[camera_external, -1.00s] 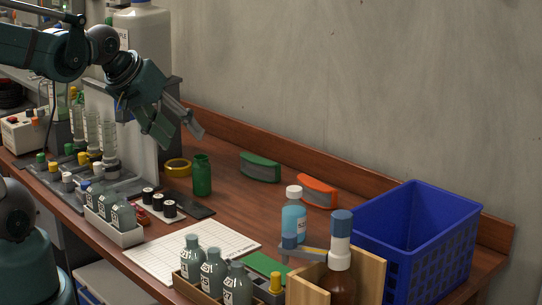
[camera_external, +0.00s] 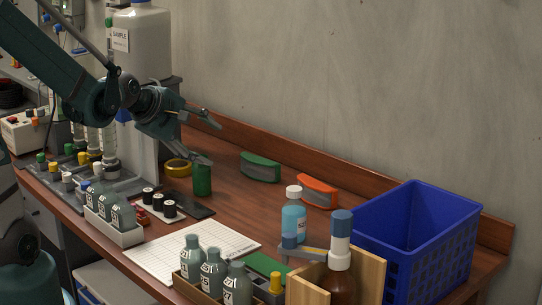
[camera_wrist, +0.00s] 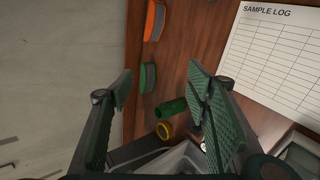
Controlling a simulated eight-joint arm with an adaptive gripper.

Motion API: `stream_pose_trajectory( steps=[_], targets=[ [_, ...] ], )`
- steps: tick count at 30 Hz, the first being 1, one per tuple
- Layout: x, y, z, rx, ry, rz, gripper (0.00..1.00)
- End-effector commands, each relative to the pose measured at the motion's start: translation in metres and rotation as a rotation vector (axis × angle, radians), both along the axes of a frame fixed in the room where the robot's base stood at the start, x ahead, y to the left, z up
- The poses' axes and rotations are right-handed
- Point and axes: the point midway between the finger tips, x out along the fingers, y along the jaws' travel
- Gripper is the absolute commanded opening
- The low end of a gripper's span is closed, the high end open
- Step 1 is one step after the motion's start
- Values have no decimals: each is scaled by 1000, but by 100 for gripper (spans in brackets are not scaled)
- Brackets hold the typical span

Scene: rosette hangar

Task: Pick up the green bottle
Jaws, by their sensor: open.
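The green bottle (camera_external: 202,182) stands on the brown bench in the external view, its top hidden behind my lower finger. In the wrist view the green bottle (camera_wrist: 172,108) lies between the lines of my two fingers, nearer the right one. My gripper (camera_external: 211,142) is open and empty, reaching to the right just above the bottle. In the wrist view my gripper (camera_wrist: 160,84) shows its green pads wide apart. I cannot tell whether a finger touches the bottle.
A yellow tape roll (camera_external: 177,167) sits just behind the bottle, and black spools (camera_external: 169,208) stand in front. A green-grey block (camera_external: 260,167) and an orange-grey one (camera_external: 318,192) lie to the right. A large white container (camera_external: 143,45) stands behind my arm. A blue crate (camera_external: 420,255) stands far right.

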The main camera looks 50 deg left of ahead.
Motion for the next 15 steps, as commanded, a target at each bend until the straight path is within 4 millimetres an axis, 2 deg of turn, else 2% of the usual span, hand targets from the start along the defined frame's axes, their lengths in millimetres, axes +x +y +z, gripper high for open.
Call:
stream_pose_trajectory(
  steps=[3, 15],
  targets=[
    [14, 18, -16, -112, -32, 104, 49],
    [47, 76, -61, -506, -154, 435, 49]
  ],
)
